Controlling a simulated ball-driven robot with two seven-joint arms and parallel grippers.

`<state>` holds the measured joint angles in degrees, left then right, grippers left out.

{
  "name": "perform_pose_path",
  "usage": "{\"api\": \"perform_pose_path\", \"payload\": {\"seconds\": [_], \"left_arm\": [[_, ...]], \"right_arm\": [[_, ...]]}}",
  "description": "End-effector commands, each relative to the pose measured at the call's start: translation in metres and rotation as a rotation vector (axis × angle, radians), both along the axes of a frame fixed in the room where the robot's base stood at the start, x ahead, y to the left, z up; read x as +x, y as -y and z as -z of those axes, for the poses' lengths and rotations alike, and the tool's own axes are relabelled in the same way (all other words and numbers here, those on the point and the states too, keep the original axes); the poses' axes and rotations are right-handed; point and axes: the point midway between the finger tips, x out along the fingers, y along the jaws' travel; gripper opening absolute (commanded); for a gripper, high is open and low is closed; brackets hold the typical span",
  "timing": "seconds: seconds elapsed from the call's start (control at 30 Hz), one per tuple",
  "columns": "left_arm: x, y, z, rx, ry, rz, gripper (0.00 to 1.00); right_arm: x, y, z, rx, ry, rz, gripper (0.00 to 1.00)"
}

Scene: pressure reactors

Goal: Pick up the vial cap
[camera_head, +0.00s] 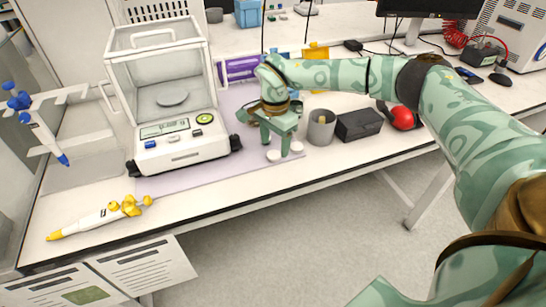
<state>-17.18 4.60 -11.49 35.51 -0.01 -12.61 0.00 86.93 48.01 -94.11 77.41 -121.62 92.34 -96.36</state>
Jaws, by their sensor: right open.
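Two small white round pieces, which look like vial caps, lie on the pale mat near the bench's front edge. One cap (273,155) is at the left and the other cap (296,147) is just to its right. My right gripper (276,146) points down directly above or behind them, with its green fingers apart. I see nothing held between the fingers. I cannot tell whether a finger touches either cap. My left gripper is not in view.
A grey cup (321,128), a dark box (359,124) and a red round object (402,118) stand to the right. A glass-walled balance (180,145) stands at left. A yellow-and-white pipette (95,219) lies at front left. The bench front between pipette and caps is clear.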

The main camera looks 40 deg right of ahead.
Motion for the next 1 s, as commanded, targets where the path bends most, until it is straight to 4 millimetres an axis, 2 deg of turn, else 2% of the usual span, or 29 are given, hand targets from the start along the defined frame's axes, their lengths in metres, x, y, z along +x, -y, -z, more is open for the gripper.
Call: {"api": "perform_pose_path", "payload": {"seconds": [0.03,0.13,0.37,0.4,0.53,0.57,1.0], "left_arm": [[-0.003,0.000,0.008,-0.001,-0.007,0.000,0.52],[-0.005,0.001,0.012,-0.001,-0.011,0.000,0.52],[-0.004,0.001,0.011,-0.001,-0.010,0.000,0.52],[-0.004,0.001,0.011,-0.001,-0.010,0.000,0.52],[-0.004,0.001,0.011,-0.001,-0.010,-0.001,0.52],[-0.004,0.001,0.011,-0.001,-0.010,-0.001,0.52],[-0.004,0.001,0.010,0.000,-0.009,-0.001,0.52]], "right_arm": [[0.002,-0.002,0.015,0.000,-0.005,-0.002,0.59],[0.001,-0.002,0.030,-0.001,-0.005,-0.001,0.59],[0.002,-0.002,0.031,-0.001,0.000,-0.001,0.59],[0.001,-0.002,0.031,-0.001,0.000,-0.001,0.53],[0.001,-0.002,0.031,0.000,0.000,-0.001,0.17],[0.001,-0.002,0.031,0.000,0.000,-0.001,0.13],[0.002,-0.002,0.028,0.000,0.000,-0.001,0.12]]}}
